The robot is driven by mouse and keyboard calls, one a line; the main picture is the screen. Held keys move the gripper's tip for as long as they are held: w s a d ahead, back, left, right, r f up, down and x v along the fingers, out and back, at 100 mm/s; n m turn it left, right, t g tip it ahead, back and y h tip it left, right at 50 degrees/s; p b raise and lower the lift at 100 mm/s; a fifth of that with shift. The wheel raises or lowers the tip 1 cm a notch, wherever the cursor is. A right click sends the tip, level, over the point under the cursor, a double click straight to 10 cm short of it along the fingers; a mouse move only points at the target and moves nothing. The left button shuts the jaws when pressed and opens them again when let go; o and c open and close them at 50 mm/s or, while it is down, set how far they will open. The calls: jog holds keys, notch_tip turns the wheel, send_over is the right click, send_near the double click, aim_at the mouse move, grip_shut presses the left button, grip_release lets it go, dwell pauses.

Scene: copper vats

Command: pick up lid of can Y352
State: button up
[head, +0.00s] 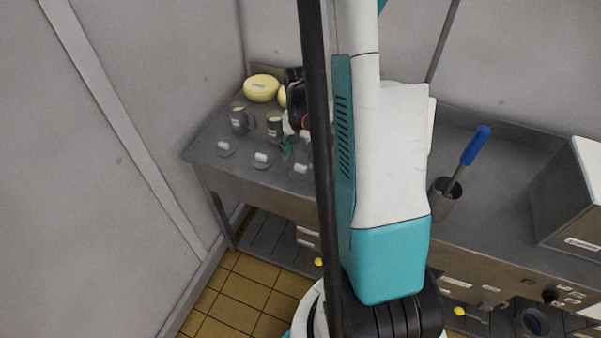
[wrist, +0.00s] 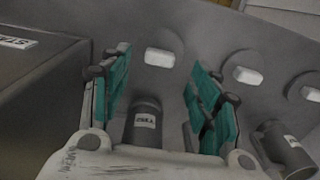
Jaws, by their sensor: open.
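Several round grey lids with pale labelled handles lie flat on the steel counter. One lid (wrist: 159,57) lies ahead of and between my fingers in the wrist view; it seems to be the right-hand lid (head: 299,171) in the head view. My gripper (wrist: 160,85) is open and empty, with teal pads either side of a dark grey can (wrist: 147,125). The can's small label is hard to read, perhaps Y352. In the head view my gripper (head: 288,149) is low over the counter, partly hidden by my arm. Other lids (wrist: 247,73) (wrist: 310,93) lie to the right.
Another can (wrist: 287,155) stands right of my gripper in the wrist view. A large grey box (wrist: 35,90) is close on the left. In the head view, yellow rounded objects (head: 262,88) lie at the counter's back, and a holder (head: 443,203) with a blue-handled tool stands right.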

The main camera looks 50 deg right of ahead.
aim_at(301, 166)
notch_tip(301, 166, down, 5)
jog(key=shift+f+b, duration=0.1)
jog(key=shift+b, duration=1.05)
jog(key=shift+c, duration=0.6)
jog(key=c, duration=1)
